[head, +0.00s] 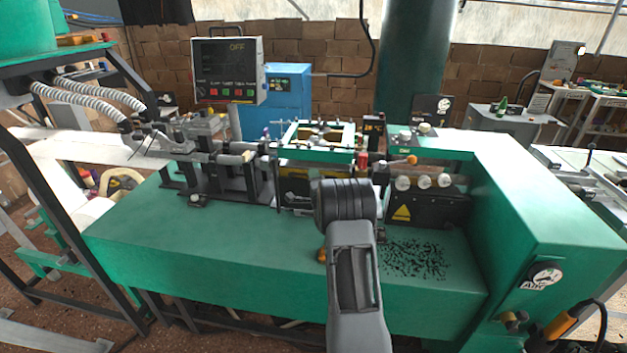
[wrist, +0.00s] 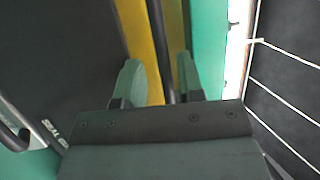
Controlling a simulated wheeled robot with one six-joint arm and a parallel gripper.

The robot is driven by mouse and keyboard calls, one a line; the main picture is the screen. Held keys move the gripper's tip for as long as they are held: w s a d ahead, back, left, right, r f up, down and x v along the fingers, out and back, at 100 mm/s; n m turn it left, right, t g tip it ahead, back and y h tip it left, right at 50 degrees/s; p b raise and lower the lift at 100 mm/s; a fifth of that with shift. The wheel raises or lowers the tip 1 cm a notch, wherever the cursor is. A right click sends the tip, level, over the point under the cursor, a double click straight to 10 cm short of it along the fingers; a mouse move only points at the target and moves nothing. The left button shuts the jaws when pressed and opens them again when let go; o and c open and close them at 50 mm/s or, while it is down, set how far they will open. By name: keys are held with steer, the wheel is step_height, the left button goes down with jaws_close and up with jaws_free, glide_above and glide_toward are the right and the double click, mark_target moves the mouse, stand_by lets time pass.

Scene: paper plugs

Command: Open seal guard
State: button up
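The seal guard (wrist: 55,60) is a dark panel at the left of the wrist view, with partly readable "SEAL G" lettering near its lower edge. A dark curved handle (wrist: 14,136) shows at the far left of that view. My gripper (wrist: 160,80) has its two green-grey fingers apart. A thin dark bar and yellow strips (wrist: 135,25) show between and beyond the fingers; I cannot tell whether the fingers touch the bar. In the head view my arm hides the gripper and part of the dark guard area (head: 295,190) on the machine.
The green machine bed (head: 190,240) is clear at the front left. Dark bits (head: 415,260) lie at right. A black box with a yellow warning sign (head: 402,213) stands beside my arm. A control screen (head: 228,70) reading OFF stands behind, and a green frame (head: 318,135) sits above.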

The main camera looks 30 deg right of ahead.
steer(key=b+v, duration=0.2)
steer(key=v, duration=1.1)
steer(key=shift+s+b, duration=0.4)
steer(key=shift+a+f, duration=0.1)
steer(key=shift+a, duration=0.05)
steer(key=s+a+r+n+g+y+p, duration=0.1)
steer(key=a+r+n+g+y, duration=0.15)
steer(key=a+n, duration=0.35)
steer(key=s+a+r+n+g+y+p, duration=0.1)
steer(key=a+r+n+g+y, duration=0.1)
steer(key=a+n+g, duration=0.35)
steer(key=s+a+r+n+g+y, duration=0.2)
steer(key=s+a+n+g, duration=0.5)
steer(key=s+a, duration=0.8)
steer(key=s+n, duration=0.3)
steer(key=shift+s+r+y+p, duration=0.2)
steer(key=shift+s+y+p, duration=0.15)
steer(key=shift+s+p, duration=0.05)
steer(key=shift+d, duration=0.1)
